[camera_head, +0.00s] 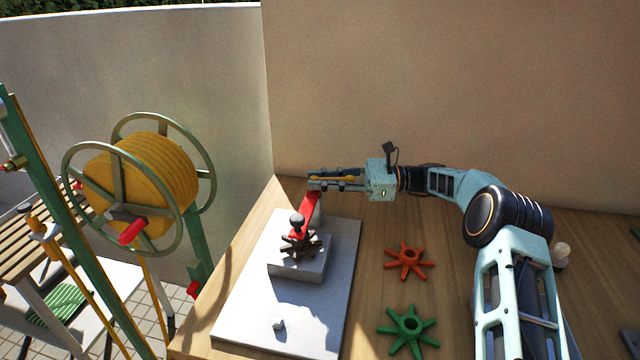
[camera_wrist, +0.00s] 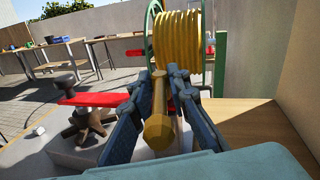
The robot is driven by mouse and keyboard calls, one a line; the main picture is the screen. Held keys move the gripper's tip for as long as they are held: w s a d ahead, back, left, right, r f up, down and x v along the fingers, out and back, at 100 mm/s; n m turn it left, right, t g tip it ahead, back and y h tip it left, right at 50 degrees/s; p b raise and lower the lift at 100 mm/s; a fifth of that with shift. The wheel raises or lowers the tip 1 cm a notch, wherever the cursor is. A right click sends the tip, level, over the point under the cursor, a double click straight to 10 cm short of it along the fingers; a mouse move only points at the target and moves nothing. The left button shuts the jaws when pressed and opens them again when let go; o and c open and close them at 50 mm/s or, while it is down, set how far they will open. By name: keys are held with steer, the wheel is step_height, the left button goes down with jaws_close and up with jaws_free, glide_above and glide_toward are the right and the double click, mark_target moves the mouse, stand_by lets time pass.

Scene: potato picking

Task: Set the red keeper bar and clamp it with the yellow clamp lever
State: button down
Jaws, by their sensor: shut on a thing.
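My gripper (camera_head: 318,180) is shut on the yellow clamp lever (camera_wrist: 159,125), which lies between its fingers in the wrist view and points toward the wrist camera. The red keeper bar (camera_head: 308,207) spans from a grey post, just below my fingertips, to a dark star-shaped wheel (camera_head: 298,245). A dark knob (camera_head: 297,222) stands above the bar's near end. In the wrist view the red bar (camera_wrist: 92,99) lies to the left of my fingers, over the dark wheel (camera_wrist: 88,123). My fingers hide the lever's pivot and the bar's far end.
An orange star wheel (camera_head: 409,261) and a green one (camera_head: 407,331) lie to the right on the wooden table. A yellow reel (camera_head: 150,180) stands left of the table; a wall is behind.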

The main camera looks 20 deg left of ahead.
steer(key=shift+w+r+n+g+h+b, duration=0.1)
steer(key=shift+n+g+h+b, duration=0.2)
steer(key=shift+g, duration=0.25)
steer(key=shift+w+r+n+g+h+b, duration=0.1)
steer(key=shift+n+g+b, duration=0.1)
steer(key=shift+n+g, duration=0.3)
steer(key=c, duration=2)
jaws_free()
steer(key=shift+c, duration=0.2)
steer(key=shift+f, duration=0.1)
step_height(320, 180, up, 10)
steer(key=shift+r, duration=0.1)
steer(key=shift+c, duration=0.6)
